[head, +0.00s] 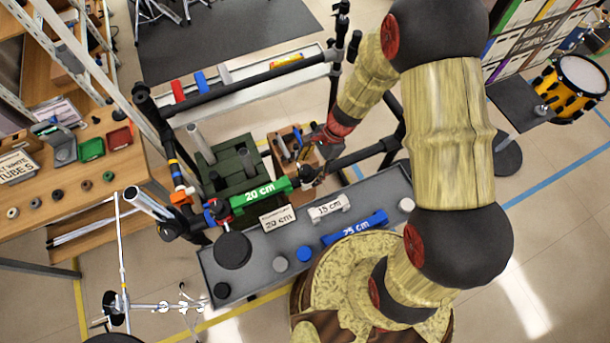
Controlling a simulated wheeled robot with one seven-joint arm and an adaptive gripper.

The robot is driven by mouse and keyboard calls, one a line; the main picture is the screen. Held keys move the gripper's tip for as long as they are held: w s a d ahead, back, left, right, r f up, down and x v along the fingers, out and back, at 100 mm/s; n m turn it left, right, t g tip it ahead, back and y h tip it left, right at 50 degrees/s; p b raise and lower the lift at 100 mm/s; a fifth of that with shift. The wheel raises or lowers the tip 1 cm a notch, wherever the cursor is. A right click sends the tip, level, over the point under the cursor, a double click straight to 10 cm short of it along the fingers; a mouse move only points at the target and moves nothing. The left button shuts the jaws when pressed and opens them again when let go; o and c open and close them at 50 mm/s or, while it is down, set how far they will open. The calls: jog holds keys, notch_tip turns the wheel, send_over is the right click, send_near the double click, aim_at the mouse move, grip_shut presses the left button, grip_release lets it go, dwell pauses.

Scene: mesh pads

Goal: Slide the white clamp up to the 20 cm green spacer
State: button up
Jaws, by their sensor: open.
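The green spacer (262,191), marked 20 cm, lies along the lower black bar (365,153) of the rack. Its left end is close to a blue and red fitting (218,210). My gripper (309,172) is open at the right end of the green spacer, over the bar. Its fingers are small and dark here, and I cannot tell whether they touch anything. I cannot make out the white clamp for certain; the gripper and wrist cover that stretch of bar.
A grey tray (383,187) below the bar holds a white 15 cm spacer (328,208), a blue 25 cm spacer (355,228) and a 20 cm card (278,218). A green crate (232,165) and a brown box (275,140) stand behind. A wooden bench (100,180) is at left.

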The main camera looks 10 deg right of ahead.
jog(key=shift+b+x, duration=0.35)
jog(key=shift+x, duration=1.75)
jog(key=shift+c, duration=0.2)
